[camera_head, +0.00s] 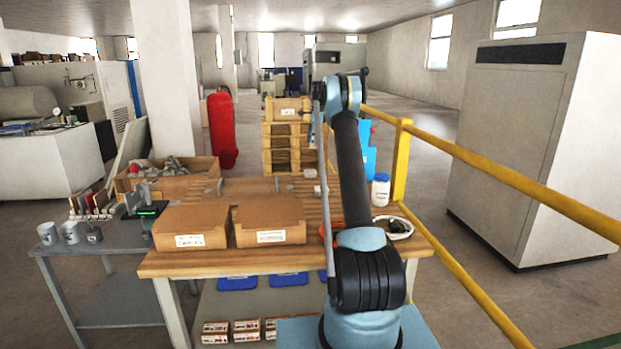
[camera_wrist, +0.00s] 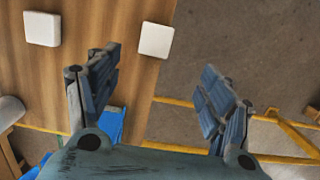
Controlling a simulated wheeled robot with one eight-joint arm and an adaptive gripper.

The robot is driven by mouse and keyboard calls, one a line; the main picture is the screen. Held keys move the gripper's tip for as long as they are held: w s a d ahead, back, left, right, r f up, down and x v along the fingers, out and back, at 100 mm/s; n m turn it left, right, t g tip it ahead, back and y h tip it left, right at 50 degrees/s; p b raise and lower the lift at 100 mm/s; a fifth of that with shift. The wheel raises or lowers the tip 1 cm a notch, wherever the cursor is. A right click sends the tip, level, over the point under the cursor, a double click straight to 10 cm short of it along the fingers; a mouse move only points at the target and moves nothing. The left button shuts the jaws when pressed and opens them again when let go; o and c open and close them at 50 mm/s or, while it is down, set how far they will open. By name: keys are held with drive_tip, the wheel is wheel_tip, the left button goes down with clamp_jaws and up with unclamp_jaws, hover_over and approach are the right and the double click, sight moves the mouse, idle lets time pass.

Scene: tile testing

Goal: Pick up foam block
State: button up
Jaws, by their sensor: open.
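Two small white blocks with rounded corners lie on a wooden surface in the wrist view. One white block (camera_wrist: 156,40) is near the surface's edge, beyond and between the fingertips. The other white block (camera_wrist: 42,29) is farther left, outside the fingers. Either could be the foam block; I cannot tell which. My gripper (camera_wrist: 162,70) is open, with nothing between its fingers.
The wooden table (camera_head: 190,264) holds two cardboard boxes (camera_head: 190,226) (camera_head: 268,222), and a white bottle (camera_head: 381,190) stands at its right. A yellow railing (camera_head: 401,160) runs along the right side. Open floor (camera_wrist: 235,40) shows right of the wooden surface in the wrist view.

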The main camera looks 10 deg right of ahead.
hover_over(311, 171)
drive_tip(key=f, duration=0.6)
drive_tip(key=w+f, duration=0.1)
drive_tip(key=f, duration=0.3)
drive_tip(key=shift+d, duration=0.15)
drive_tip(key=shift+s+a+f, duration=0.1)
drive_tip(key=shift+s+f, duration=0.1)
drive_tip(key=shift+f, duration=1.15)
drive_tip(key=shift+s+a+f, duration=0.1)
drive_tip(key=shift+s+f, duration=0.05)
drive_tip(key=shift+f, duration=1.2)
drive_tip(key=c, duration=0.8)
